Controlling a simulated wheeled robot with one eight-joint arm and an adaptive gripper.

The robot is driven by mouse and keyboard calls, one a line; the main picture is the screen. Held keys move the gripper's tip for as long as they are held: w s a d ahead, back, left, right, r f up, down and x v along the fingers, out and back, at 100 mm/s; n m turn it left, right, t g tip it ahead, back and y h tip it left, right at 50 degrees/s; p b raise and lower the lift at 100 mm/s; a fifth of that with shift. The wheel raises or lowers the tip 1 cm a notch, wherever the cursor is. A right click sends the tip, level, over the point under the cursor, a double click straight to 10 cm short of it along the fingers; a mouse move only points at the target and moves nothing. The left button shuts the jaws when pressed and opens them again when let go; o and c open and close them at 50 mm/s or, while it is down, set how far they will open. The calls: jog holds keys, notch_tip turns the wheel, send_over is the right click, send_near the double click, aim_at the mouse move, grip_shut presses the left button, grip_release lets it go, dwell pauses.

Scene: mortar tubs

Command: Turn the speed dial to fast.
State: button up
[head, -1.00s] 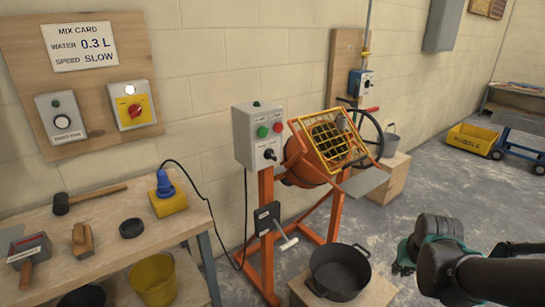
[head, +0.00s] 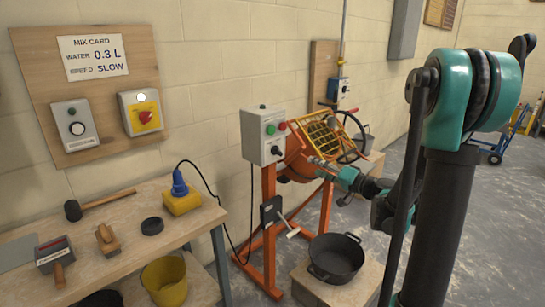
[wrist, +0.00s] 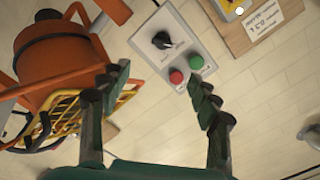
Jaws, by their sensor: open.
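A grey control box (head: 262,137) stands on the orange mixer's frame. It bears a black pointer knob (head: 277,151), a green button and a red button. In the wrist view the knob (wrist: 162,40) shows beyond my fingertips, with the red button (wrist: 176,76) and green button (wrist: 196,61) nearer. My gripper (wrist: 160,88) is open and empty, its fingers spread on either side of the buttons. It appears apart from the box. In the head view my gripper (head: 314,163) is in front of the mixer, right of the box. The knob's scale is too small to read.
The orange mixer (head: 298,160) with its yellow grille (head: 322,137) is close to my gripper. A wall board (head: 88,85) holds a mix card reading SLOW (head: 93,57), a dial panel (head: 75,124) and a red-yellow switch (head: 144,113). A black tub (head: 336,258) stands below.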

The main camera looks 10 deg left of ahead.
aim_at(277, 151)
jog(key=x, duration=1.7)
jog(key=shift+a+r, duration=0.2)
jog(key=shift+r, duration=0.1)
jog(key=shift+w, duration=0.15)
jog(key=c, duration=1.2)
